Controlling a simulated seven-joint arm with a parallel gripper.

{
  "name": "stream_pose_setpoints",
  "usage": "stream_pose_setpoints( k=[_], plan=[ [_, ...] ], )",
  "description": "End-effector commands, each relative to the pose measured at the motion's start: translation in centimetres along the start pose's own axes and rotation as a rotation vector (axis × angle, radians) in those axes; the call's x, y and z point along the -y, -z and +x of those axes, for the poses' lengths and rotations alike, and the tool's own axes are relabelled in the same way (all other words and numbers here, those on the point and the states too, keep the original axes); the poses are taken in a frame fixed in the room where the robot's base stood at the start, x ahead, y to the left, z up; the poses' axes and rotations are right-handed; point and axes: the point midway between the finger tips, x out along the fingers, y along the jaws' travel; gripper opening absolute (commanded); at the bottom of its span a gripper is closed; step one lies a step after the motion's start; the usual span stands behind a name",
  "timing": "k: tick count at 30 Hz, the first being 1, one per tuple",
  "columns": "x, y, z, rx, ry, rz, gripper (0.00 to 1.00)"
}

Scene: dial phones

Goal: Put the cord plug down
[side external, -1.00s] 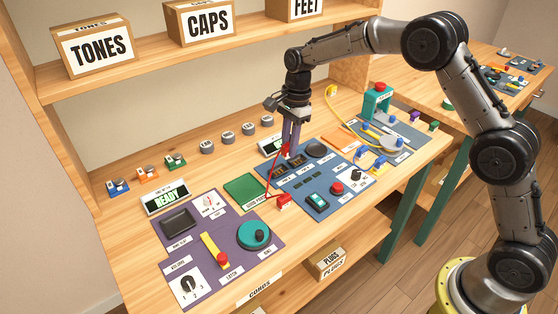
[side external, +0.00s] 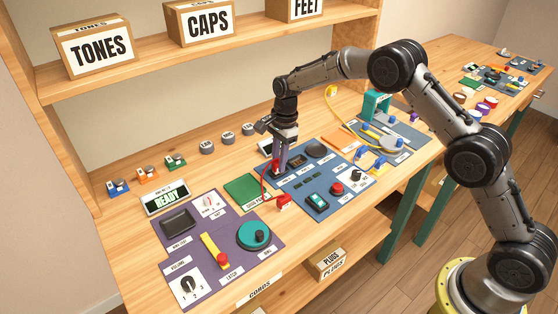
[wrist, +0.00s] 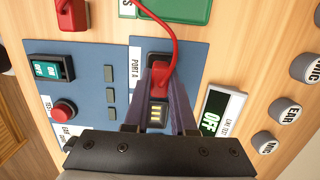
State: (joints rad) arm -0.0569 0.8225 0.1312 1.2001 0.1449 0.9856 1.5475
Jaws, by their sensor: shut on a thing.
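The red cord plug (wrist: 160,82) is between the two fingers of my gripper (wrist: 167,85), which is shut on it. In the side external view my gripper (side external: 280,168) points down at the left back of the blue panel (side external: 300,197). Gold contacts show below the plug. I cannot tell whether the plug touches the port. Its red cord (wrist: 165,28) runs to a red block (wrist: 72,14), seen also in the side external view (side external: 284,201).
A green pad (side external: 243,188) lies left of the blue panel. A small screen reading OFF (wrist: 215,112) stands beside the port. Grey round caps (side external: 228,138) stand along the back. A purple panel (side external: 215,245) lies at the front left.

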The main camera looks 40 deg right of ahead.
Motion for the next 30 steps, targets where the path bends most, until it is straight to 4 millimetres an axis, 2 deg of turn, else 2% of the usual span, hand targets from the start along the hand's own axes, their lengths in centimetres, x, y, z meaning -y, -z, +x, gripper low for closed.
stream_pose_setpoints(
  k=[15,16,20,21,30],
  plan=[
    [-0.1,0.2,1.5,-0.001,-0.002,0.0,0.0],
    [-0.1,0.2,1.6,-0.001,-0.003,0.0,0.27],
    [-0.2,0.2,1.8,-0.001,-0.007,0.0,0.51],
    [-0.2,0.2,1.8,-0.001,-0.007,0.0,0.54],
    [-0.5,0.2,1.9,-0.001,-0.019,0.001,0.54]
  ],
)
